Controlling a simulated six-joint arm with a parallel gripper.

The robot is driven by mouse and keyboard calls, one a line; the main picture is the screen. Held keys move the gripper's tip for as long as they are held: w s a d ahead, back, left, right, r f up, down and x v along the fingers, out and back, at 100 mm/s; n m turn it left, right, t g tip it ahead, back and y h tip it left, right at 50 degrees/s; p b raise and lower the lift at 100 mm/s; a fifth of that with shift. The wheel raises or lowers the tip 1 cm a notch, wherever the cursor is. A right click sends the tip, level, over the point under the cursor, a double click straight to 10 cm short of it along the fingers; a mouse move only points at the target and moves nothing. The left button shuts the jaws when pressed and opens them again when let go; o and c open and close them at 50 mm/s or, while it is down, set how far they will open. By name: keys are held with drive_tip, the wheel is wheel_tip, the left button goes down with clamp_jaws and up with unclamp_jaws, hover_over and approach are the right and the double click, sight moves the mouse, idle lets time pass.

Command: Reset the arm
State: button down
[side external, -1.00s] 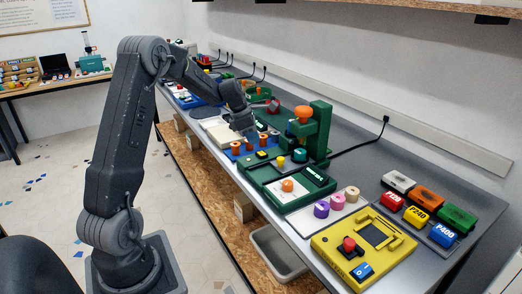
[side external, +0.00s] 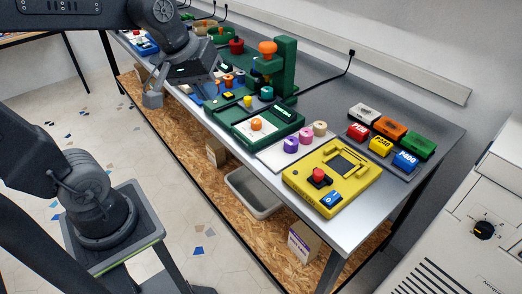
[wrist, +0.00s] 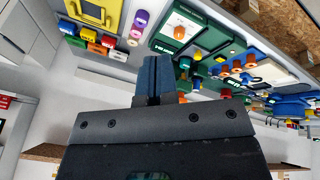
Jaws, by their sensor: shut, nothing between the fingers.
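My gripper (side external: 152,98) is shut and empty. In the side external view it hangs left of the bench's long front edge, pointing down, with the lower wooden shelf behind it. In the wrist view the closed fingers (wrist: 156,78) stand together with nothing between them. The bench (side external: 372,207) shows behind and right of the gripper, and the gripper looks apart from everything on it. My arm is bent, its elbow near the top left edge of the side external view and partly cut off.
The bench holds a green press (side external: 286,68), a green tray (side external: 284,116), a yellow device (side external: 296,180) and several coloured blocks. A grey bin (side external: 234,181) and a cardboard box (side external: 304,243) sit below. A pale machine (side external: 470,260) stands at right. The floor (side external: 140,160) between my base and the bench is open.

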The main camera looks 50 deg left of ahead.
drive_tip(key=s+d+f+m+t, duration=0.1)
drive_tip(key=s+d+m, duration=0.2)
drive_tip(key=s+m, duration=0.4)
drive_tip(key=shift+d+f, duration=0.15)
drive_tip(key=shift+f, duration=0.05)
